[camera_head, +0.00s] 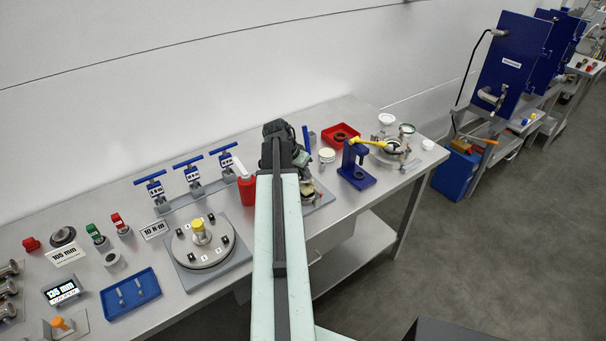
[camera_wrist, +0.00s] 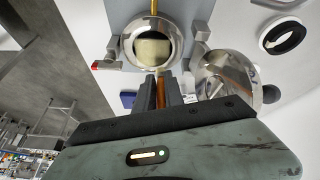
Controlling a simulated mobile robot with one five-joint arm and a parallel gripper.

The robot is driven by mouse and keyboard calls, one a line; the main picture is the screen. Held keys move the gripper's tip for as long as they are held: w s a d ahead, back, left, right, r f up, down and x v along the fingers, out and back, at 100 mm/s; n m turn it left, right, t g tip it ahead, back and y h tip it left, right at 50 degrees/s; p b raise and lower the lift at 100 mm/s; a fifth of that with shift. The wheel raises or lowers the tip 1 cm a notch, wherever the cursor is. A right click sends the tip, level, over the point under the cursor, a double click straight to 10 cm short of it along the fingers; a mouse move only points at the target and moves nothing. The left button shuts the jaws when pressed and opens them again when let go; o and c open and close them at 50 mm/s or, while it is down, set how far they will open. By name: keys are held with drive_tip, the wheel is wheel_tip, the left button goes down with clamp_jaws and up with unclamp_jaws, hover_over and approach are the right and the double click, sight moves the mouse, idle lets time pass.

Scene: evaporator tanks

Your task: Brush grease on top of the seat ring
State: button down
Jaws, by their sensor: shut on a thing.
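In the wrist view my gripper (camera_wrist: 161,90) is shut on a slim orange-brown piece (camera_wrist: 161,92), which looks like the brush handle. Its bristles cannot be made out. Just beyond the fingertips is a round metal body (camera_wrist: 128,50) with a shiny rim around a beige centre. I cannot tell which part of it is the seat ring, or whether the brush touches it. In the head view my dark gripper end (camera_head: 297,160) is over the bench, beside a metal and beige fitting (camera_head: 308,189) that it partly hides.
A white jar (camera_head: 327,155), a red tray (camera_head: 327,132) with a dark ring and a blue stand (camera_head: 357,177) with a yellow lever are right of my arm. Metal parts (camera_head: 392,150) lie farther right. A red container (camera_head: 247,190) and round plate (camera_head: 202,252) are left.

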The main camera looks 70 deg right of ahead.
drive_tip(key=shift+f, duration=0.2)
drive_tip(key=shift+w+a+r, duration=0.1)
drive_tip(key=shift+w+a, duration=0.45)
drive_tip(key=shift+a, duration=0.35)
drive_tip(key=shift+w+a+r, duration=0.1)
drive_tip(key=shift+w+a, duration=0.4)
drive_tip(key=shift+a, duration=0.35)
drive_tip(key=shift+f, duration=0.15)
drive_tip(key=shift+d, duration=0.1)
drive_tip(key=shift+s+d, duration=0.55)
drive_tip(key=shift+d, duration=0.3)
drive_tip(key=shift+s+d, duration=0.5)
drive_tip(key=shift+d, duration=0.35)
wheel_tip(320, 180, up, 6)
drive_tip(key=p, duration=0.5)
drive_tip(key=shift+p, duration=0.35)
